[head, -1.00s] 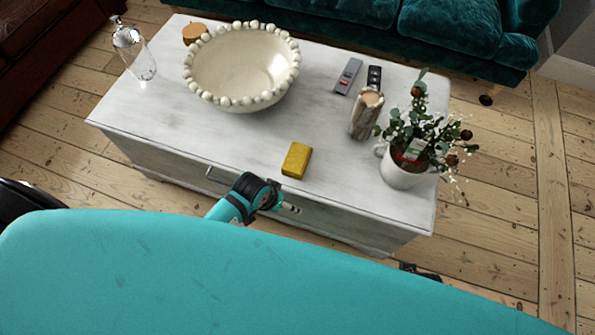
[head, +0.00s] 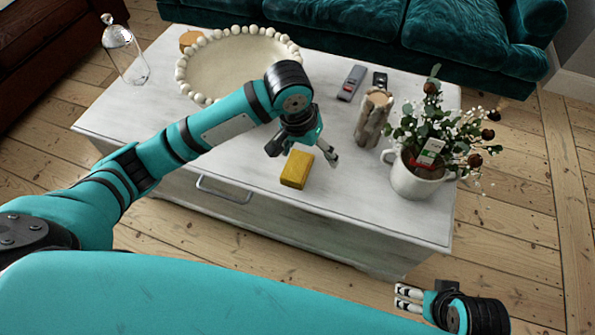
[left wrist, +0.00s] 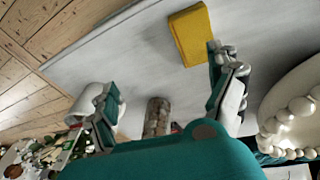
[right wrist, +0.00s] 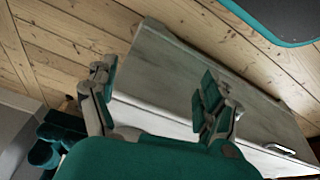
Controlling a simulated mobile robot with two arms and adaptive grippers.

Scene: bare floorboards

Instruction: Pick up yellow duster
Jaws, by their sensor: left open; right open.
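The yellow duster (head: 297,170) is a small yellow block lying on the white table near its front edge. It also shows in the left wrist view (left wrist: 190,34), beyond the fingertips and towards the right finger. My left gripper (head: 304,152) is open and empty, above the table just behind the duster, apart from it as far as I can tell. My right gripper (head: 402,298) is open and empty, low in front of the table's right end. In the right wrist view, its fingers (right wrist: 155,85) are spread before the table's side.
The white table (head: 240,185) also holds a beaded bowl (head: 235,65), a glass bottle (head: 128,55), two remotes (head: 352,82), a wooden holder (head: 373,118) and a potted plant (head: 412,178). A teal sofa (head: 440,40) stands behind. Table space around the duster is clear.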

